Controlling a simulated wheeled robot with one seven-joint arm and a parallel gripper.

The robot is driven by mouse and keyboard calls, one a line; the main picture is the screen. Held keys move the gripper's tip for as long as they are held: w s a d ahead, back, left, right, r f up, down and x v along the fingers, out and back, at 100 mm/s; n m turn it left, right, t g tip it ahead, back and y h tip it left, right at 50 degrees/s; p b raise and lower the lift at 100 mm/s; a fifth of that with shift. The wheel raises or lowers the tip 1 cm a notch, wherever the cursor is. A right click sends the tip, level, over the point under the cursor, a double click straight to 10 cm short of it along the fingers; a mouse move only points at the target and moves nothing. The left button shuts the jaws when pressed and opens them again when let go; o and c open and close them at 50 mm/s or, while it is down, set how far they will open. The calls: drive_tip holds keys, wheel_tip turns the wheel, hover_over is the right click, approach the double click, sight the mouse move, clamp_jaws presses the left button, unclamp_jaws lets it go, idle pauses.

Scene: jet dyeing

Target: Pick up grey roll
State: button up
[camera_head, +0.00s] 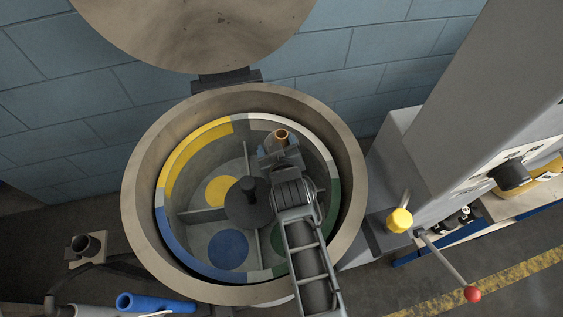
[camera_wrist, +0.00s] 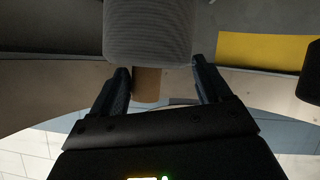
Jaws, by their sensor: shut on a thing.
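The grey roll (camera_wrist: 150,32) shows large and close in the wrist view, with a ribbed grey surface. A brown core tube (camera_wrist: 147,84) sticks out of its end.
The round vessel (camera_head: 138,200) has a thick rim around my arm. Inside are yellow (camera_head: 221,191) and blue (camera_head: 228,249) discs, dividers and a dark central hub (camera_head: 249,195). The open lid (camera_head: 200,25) hangs above. A yellow knob (camera_head: 399,220) and red-tipped lever (camera_head: 472,294) stand right.

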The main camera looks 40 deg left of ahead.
drive_tip(key=shift+c, duration=1.4)
